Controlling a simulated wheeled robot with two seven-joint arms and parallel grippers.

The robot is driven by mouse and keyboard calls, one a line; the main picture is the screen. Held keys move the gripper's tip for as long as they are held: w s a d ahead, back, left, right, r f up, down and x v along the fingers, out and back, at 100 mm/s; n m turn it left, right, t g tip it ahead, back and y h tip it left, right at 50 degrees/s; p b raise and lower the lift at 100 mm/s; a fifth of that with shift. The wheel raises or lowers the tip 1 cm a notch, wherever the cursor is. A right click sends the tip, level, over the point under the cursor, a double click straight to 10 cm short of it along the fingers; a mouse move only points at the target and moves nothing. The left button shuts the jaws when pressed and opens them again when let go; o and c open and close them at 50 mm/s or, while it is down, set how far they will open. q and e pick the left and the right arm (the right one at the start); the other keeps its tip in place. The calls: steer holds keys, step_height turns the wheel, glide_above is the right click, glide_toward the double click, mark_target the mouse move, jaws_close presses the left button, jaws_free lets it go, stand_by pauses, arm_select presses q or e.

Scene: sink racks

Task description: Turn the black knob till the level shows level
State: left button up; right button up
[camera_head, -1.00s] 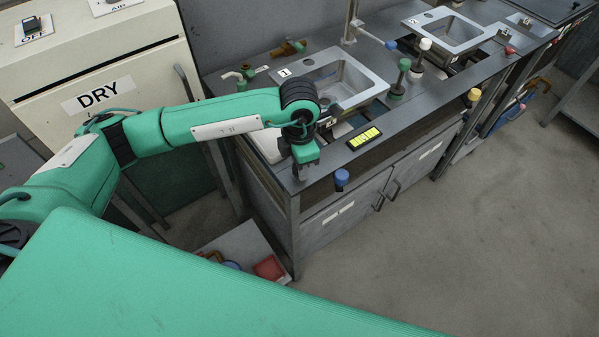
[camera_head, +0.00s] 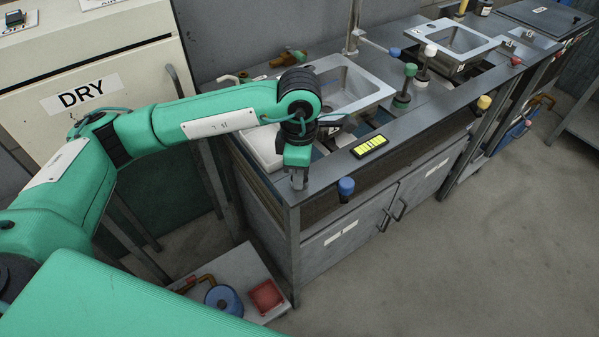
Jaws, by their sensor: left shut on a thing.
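My left gripper (camera_head: 299,181) points down at the near left corner of the counter and is shut. The black knob is hidden at its fingertips, so I cannot see how it is turned. The level (camera_head: 369,146) is a bright yellow window with dark marks in a black frame, lying on the counter to the right of the gripper. Its bubble is too small to read. My right gripper is not in view.
A blue knob (camera_head: 345,187) and a yellow knob (camera_head: 484,102) stick out along the counter front. Behind the level is a steel sink (camera_head: 375,88) with a green-topped handle (camera_head: 410,70) beside it. A low shelf (camera_head: 240,262) holds a red tray (camera_head: 265,296).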

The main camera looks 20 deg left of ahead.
arm_select(q)
steer(key=shift+w+r, duration=0.15)
steer(key=shift+r, duration=0.05)
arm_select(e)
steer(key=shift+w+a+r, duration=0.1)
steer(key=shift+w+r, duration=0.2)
arm_select(q)
steer(key=o, duration=1)
steer(key=shift+c, duration=0.2)
